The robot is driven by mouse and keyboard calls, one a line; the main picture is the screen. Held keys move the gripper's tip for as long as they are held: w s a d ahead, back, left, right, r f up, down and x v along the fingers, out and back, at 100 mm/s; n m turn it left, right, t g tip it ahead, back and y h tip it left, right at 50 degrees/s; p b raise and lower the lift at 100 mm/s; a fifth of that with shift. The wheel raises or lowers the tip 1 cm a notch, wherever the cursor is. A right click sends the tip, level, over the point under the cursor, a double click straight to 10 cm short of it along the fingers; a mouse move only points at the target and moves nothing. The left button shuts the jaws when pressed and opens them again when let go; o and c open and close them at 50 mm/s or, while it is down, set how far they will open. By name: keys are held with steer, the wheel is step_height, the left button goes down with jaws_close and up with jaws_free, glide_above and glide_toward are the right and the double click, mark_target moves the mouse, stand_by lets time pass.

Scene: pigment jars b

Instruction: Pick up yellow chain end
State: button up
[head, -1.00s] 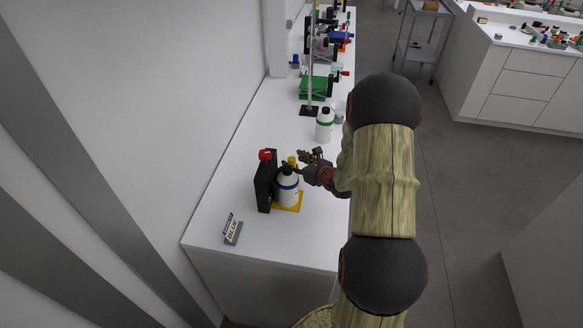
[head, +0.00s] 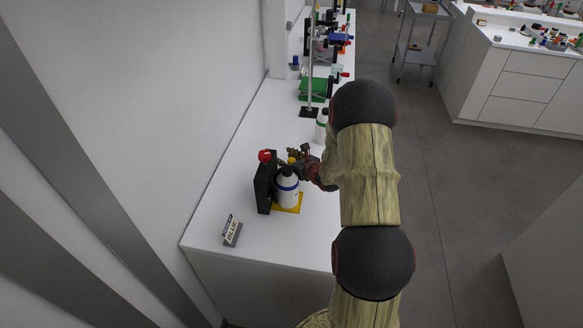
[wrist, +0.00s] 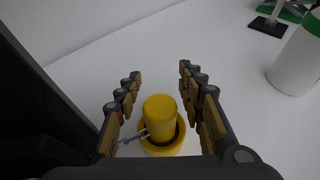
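The yellow piece (wrist: 160,118), a short upright cylinder above a yellow collar (wrist: 165,148), sits between my fingers in the wrist view. A thin grey chain or link (wrist: 133,137) shows at its left. My gripper (wrist: 160,74) is open, with a finger on each side of the yellow piece and gaps visible between. In the head view my gripper (head: 301,159) is beside the bottle top. The lower part of the yellow piece is partly hidden.
A tall black box (head: 264,188) with a red knob (head: 265,156) stands close left of the bottle, on a yellow mat (head: 295,208). A green-banded white bottle (wrist: 299,62) stands beyond.

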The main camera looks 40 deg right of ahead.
jaws_close()
stand_by(0.7)
